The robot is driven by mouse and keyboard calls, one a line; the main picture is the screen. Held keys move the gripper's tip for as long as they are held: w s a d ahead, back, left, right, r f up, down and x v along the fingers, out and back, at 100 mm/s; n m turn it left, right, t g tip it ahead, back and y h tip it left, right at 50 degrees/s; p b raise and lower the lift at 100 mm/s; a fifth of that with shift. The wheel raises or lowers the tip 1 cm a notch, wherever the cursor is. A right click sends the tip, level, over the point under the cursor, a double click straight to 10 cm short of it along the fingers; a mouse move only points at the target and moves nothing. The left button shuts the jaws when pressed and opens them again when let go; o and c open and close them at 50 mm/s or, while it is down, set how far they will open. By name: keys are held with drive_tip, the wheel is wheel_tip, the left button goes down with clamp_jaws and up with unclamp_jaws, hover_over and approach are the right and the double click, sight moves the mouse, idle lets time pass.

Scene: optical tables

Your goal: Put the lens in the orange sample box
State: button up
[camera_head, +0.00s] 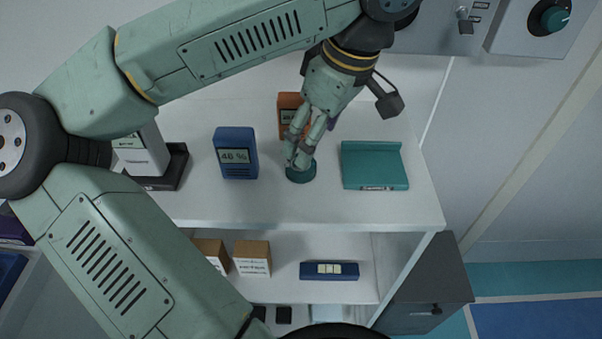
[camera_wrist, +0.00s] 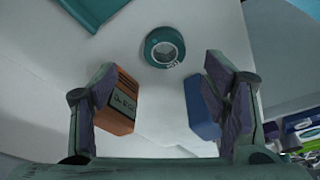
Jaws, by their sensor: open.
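The lens looks like a short teal ring (camera_head: 301,175) lying on the white table under my gripper (camera_head: 299,158). In the wrist view the ring (camera_wrist: 164,49) shows a pale centre and white marks on its rim. It lies ahead of the gap between my open fingers (camera_wrist: 160,80), and nothing is held. An orange box-shaped thing with a small display (camera_head: 288,108) stands behind my fingers, partly hidden by them. It also shows beside the left finger in the wrist view (camera_wrist: 119,98). I cannot tell whether this is the sample box.
A blue meter reading 46 % (camera_head: 236,150) stands left of the lens. A flat teal tray (camera_head: 374,165) lies to its right. A white box (camera_head: 145,155) is at the far left. Brown cartons (camera_head: 252,257) and a blue case (camera_head: 329,271) sit on the shelf below.

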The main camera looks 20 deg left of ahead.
drive_tip(key=b+x, duration=0.1)
drive_tip(key=x, duration=0.1)
drive_tip(key=b+x, duration=0.1)
drive_tip(key=x, duration=0.1)
drive_tip(key=b+x, duration=0.1)
drive_tip(key=x, duration=0.1)
drive_tip(key=shift+s+a+f, duration=0.25)
drive_tip(key=shift+f, duration=0.1)
drive_tip(key=shift+r, duration=0.15)
drive_tip(key=shift+c, duration=0.5)
drive_tip(key=c, duration=1.3)
